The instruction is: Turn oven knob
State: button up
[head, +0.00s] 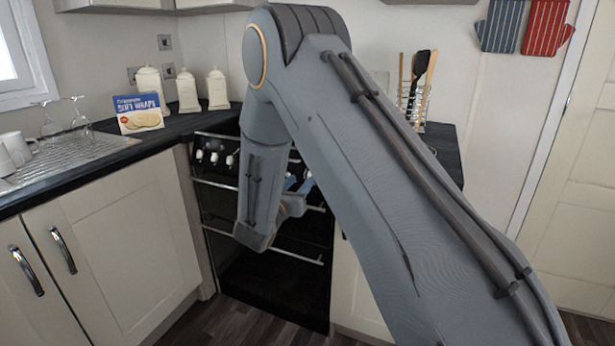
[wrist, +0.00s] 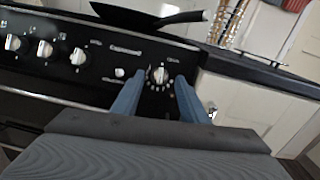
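The black oven (head: 270,275) stands in the corner between the cabinets, with a row of white and silver knobs on its front panel. In the head view some knobs (head: 215,157) show left of my arm, and the arm hides part of the panel. In the wrist view a single oven knob (wrist: 160,75) with a ring of marks sits between the two blue fingers of my gripper (wrist: 155,92). The fingers are apart, with a gap on both sides of the knob. Several other knobs (wrist: 45,49) are to the left. My gripper also shows partly in the head view (head: 300,187).
A black pan (wrist: 145,16) lies on the hob above the panel. Oven handle bars (head: 270,250) stick out below the knobs. Counters with cabinets flank the oven, and a utensil rack (head: 414,95) stands on the right counter.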

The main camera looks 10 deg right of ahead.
aim_at(308, 174)
jog(key=x, duration=0.6)
jog(key=shift+w+d, duration=0.2)
jog(key=shift+d, duration=0.1)
jog(key=c, duration=1)
